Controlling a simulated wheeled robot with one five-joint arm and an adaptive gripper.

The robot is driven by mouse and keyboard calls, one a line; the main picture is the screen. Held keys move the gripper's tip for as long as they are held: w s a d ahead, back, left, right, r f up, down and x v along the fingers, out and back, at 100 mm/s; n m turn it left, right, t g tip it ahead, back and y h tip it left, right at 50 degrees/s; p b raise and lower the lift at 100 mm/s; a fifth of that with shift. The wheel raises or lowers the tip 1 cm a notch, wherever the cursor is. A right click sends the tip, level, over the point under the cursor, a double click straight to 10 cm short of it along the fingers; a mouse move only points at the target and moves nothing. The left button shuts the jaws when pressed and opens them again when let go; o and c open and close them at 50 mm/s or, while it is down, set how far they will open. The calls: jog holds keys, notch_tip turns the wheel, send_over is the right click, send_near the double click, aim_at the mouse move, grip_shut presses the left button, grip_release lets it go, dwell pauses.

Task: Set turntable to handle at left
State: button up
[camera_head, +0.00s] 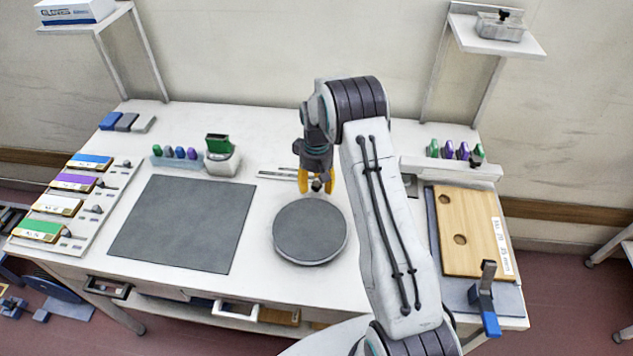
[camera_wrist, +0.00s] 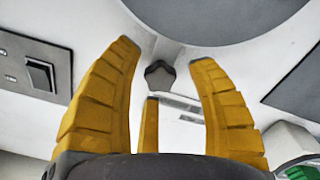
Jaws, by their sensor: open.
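The turntable (camera_head: 310,235) is a round dark grey disc on the white bench; part of it also shows at the top of the wrist view (camera_wrist: 215,15). A small dark knob (camera_head: 316,185), which looks like its handle, sits beyond the disc's far edge in the head view. In the wrist view the knob (camera_wrist: 160,74) appears on a pale piece beside the disc. My gripper (camera_head: 317,189) is open over the knob, and its yellow fingers (camera_wrist: 166,58) stand on both sides of it. I cannot tell whether they touch it.
A dark square mat (camera_head: 185,223) lies left of the turntable. A small block holding a green piece (camera_head: 218,148) stands behind the mat. A wooden board (camera_head: 468,230) and a blue-and-grey clamp-like piece (camera_head: 487,300) are at the right. Thin metal rods (camera_head: 275,175) lie near my gripper.

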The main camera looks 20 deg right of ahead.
dwell(0.3)
jog(key=shift+f, duration=0.1)
grip_shut()
